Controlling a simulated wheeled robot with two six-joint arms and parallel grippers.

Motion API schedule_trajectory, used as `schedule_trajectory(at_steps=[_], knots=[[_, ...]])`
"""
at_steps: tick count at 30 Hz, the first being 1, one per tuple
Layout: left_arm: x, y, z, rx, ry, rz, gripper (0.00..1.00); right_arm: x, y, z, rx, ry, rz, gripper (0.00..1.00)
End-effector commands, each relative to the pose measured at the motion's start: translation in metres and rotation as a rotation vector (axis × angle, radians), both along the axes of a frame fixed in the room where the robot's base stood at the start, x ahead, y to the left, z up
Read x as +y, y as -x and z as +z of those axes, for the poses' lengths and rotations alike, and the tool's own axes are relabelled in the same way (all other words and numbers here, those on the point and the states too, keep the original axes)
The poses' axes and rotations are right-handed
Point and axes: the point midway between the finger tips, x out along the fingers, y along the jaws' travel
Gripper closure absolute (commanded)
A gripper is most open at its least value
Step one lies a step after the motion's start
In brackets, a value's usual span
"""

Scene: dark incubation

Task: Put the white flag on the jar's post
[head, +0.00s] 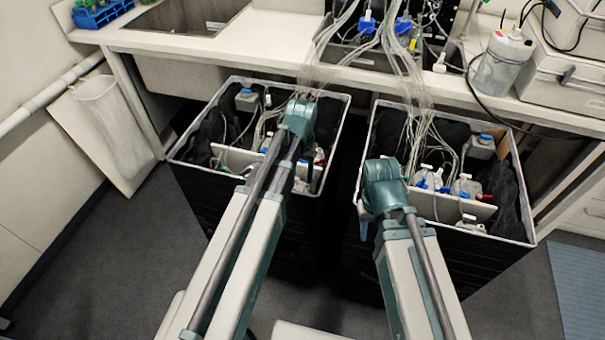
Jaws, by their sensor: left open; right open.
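A clear jar (496,72) with a white lid stands on the bench at the right, a small upright piece (516,33) on its lid. I cannot tell whether this piece is the post. I cannot pick out the white flag. My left gripper (301,112) is at the end of the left arm, over the left black bin. My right gripper (380,190) is at the front left edge of the right black bin, well below and left of the jar. Both are open; their fingers are mostly hidden by the teal wrists, and I see nothing held.
The left bin (185,160) and right bin (525,175) hold bottles with blue and red caps, black bags and white panels. Thin tubes run down from the bench (270,55) into both. White cases (565,85) stand beside the jar. A blue rack (98,14) is at far left.

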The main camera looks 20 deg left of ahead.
Motion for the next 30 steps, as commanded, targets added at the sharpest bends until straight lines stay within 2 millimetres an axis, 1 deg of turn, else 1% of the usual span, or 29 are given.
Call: schedule_trajectory(at_steps=[5,8,15,19,21,24,30], knots=[[0.000,0.000,-0.017,0.000,0.000,0.000,0.49,0.000,0.000,-0.017,0.000,0.000,0.000,0.58],[0.000,0.000,-0.030,0.000,0.000,0.000,0.49,0.000,0.000,-0.030,0.000,0.000,0.000,0.58],[0.000,0.000,-0.069,0.000,0.000,0.000,0.49,0.000,0.000,-0.070,0.000,0.000,0.001,0.58],[0.000,0.000,-0.088,0.000,0.000,0.000,0.49,0.000,0.000,-0.088,0.000,0.000,0.001,0.58],[0.000,0.000,-0.095,0.000,0.000,0.000,0.49,0.000,0.000,-0.095,0.000,0.000,0.001,0.58],[0.000,0.000,-0.099,0.000,0.000,0.000,0.49,0.000,0.000,-0.099,0.000,0.000,0.001,0.58],[0.000,0.000,-0.098,0.000,0.000,0.000,0.49,0.000,0.000,-0.098,0.000,0.000,0.001,0.58]])
